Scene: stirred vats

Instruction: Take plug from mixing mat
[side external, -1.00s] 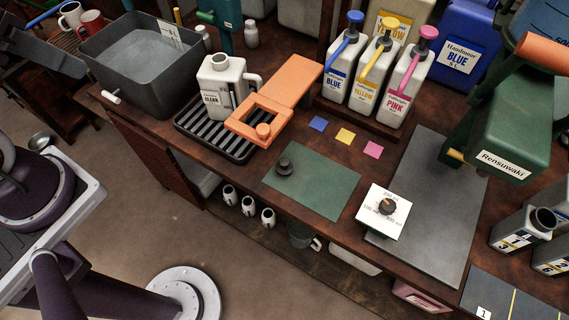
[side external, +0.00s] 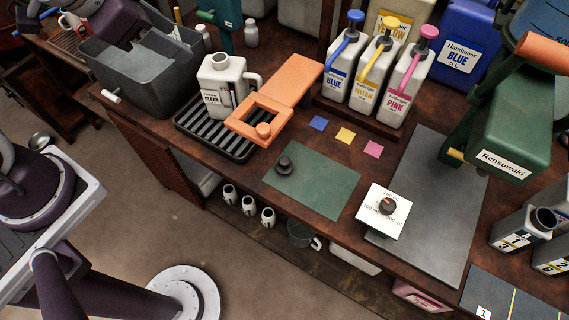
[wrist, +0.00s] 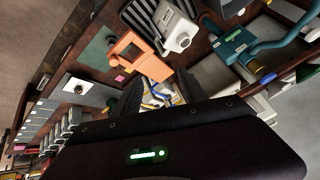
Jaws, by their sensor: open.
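The plug (side external: 284,165), a small dark knob, stands on the green mixing mat (side external: 325,190), near the mat's left corner. The mat also shows in the wrist view (wrist: 95,52), with a small dark spot near the orange frame that looks like the plug (wrist: 111,40). My gripper (wrist: 158,88) is open, its two dark fingers apart with nothing held between them. It is well away from the plug. In the side view my arm is over the grey basin at upper left, and the fingertips are hard to make out.
An orange frame (side external: 292,80) and a white jug (side external: 222,85) on a black rack stand between the basin (side external: 150,90) and the mat. Pump bottles (side external: 375,75) stand behind the mat. The space above the mat is clear.

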